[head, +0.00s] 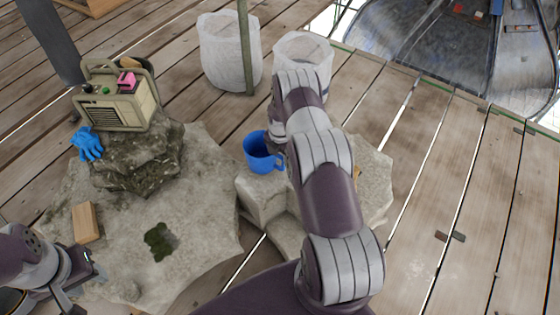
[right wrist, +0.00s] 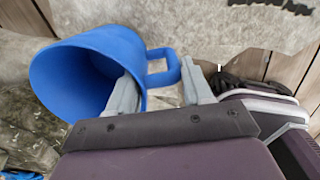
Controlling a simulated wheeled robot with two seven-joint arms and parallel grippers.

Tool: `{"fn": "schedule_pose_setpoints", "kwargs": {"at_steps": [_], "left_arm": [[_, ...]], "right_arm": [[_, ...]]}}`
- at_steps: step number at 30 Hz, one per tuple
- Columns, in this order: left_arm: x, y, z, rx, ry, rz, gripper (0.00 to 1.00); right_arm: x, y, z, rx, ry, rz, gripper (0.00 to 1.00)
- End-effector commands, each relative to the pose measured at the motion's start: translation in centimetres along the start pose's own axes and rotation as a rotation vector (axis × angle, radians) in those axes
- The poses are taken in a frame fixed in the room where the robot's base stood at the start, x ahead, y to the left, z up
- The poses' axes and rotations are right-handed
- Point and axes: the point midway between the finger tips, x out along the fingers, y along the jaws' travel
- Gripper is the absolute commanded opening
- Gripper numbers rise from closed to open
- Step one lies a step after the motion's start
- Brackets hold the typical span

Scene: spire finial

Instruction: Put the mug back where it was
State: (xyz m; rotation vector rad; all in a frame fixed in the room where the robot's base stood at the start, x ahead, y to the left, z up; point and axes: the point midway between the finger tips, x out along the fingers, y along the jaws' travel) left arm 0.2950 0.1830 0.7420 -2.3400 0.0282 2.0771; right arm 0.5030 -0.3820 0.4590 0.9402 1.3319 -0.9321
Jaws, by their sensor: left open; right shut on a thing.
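The blue mug (head: 260,155) is at the middle of the head view, above or at the left end of a pale stone block; I cannot tell if it touches the stone. My right gripper (right wrist: 160,72) is shut on the mug, with the handle between its fingers. In the right wrist view the mug (right wrist: 85,70) is tilted, its mouth facing left and down. In the head view my right arm hides most of that gripper. My left gripper (head: 88,282) is open and empty at the lower left, over the edge of the left stone slab.
The left stone slab (head: 205,205) bears a mossy rock (head: 140,160) with a radio (head: 115,100) on it, a blue glove (head: 87,143), a wooden block (head: 86,222) and a moss patch (head: 159,241). Two white bins (head: 230,55) stand behind.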

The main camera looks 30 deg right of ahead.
Motion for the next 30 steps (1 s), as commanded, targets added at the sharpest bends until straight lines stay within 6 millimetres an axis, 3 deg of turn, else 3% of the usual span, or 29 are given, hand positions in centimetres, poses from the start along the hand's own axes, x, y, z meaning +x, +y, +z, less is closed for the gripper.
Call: {"fn": "schedule_pose_setpoints", "kwargs": {"at_steps": [1, 4, 15, 16, 18, 26, 30], "left_arm": [[0.6, 0.0, 0.1, 0.0, 0.0, 0.0, 0.43], [0.8, 0.0, 0.1, 0.0, 0.0, 0.0, 0.43], [1.1, 0.0, 0.1, 0.0, 0.0, 0.0, 0.43], [1.1, 0.0, 0.1, 0.0, 0.0, 0.0, 0.43], [1.0, 0.0, 0.1, 0.0, 0.0, 0.0, 0.43], [0.9, 0.0, 0.1, 0.0, 0.0, 0.0, 0.43], [0.3, 0.0, 0.0, 0.0, 0.0, 0.0, 0.43]], "right_arm": [[1.3, -0.1, -0.1, 0.0, 0.001, -0.001, 0.07], [2.3, -0.1, -0.1, 0.0, 0.0, 0.0, 0.07], [2.7, -0.1, -0.1, 0.0, 0.0, 0.001, 0.07], [2.7, -0.1, -0.1, 0.0, 0.0, 0.001, 0.54], [2.6, -0.1, -0.1, 0.0, 0.0, 0.001, 0.76], [2.6, -0.1, -0.1, 0.0, 0.0, 0.001, 0.76], [1.4, 0.0, 0.0, 0.0, -0.001, 0.002, 0.76]]}}
